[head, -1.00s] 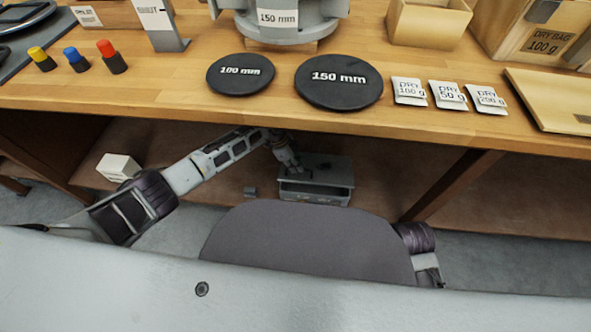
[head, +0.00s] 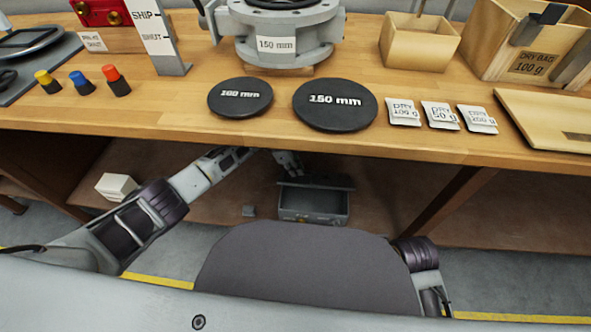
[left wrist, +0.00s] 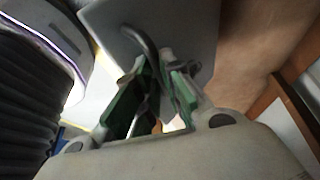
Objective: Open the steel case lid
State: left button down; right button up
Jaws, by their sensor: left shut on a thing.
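The steel case (head: 314,207) sits on the shelf under the bench. Its grey lid (head: 322,183) is tilted up, showing nearly edge-on in the head view, with the case's open space below it. My left gripper (head: 290,172) is at the lid's upper left, partly hidden by the bench edge. In the left wrist view, the green-padded fingers (left wrist: 150,98) are shut on a dark curved handle (left wrist: 148,48) fixed to the grey lid plate (left wrist: 190,28). My right gripper is not visible; only part of that arm shows at lower right.
The bench top (head: 180,112) overhangs the case and my left forearm. A shelf support (head: 440,205) stands to the right, with free shelf between.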

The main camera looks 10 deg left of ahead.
pick_arm(q)
jog(key=c, duration=1.9)
grip_release()
jog(key=shift+a+f, duration=0.2)
jog(key=shift+f, duration=0.15)
jog(key=o, duration=0.4)
jog(key=shift+w+d+f, duration=0.1)
jog(key=shift+w+f, duration=0.05)
jog(key=shift+w, duration=0.1)
jog(key=shift+s+r, duration=0.1)
jog(key=shift+r, duration=0.15)
jog(key=shift+a+r, duration=0.25)
jog(key=shift+r, duration=0.4)
jog(key=shift+a+r, duration=0.55)
jog(key=shift+r, duration=0.15)
jog(key=a, duration=0.3)
jog(key=w+a, duration=0.1)
jog(key=a, duration=0.7)
jog(key=shift+w+a, duration=0.2)
jog(key=shift+w, duration=0.1)
jog(key=shift+c, duration=0.2)
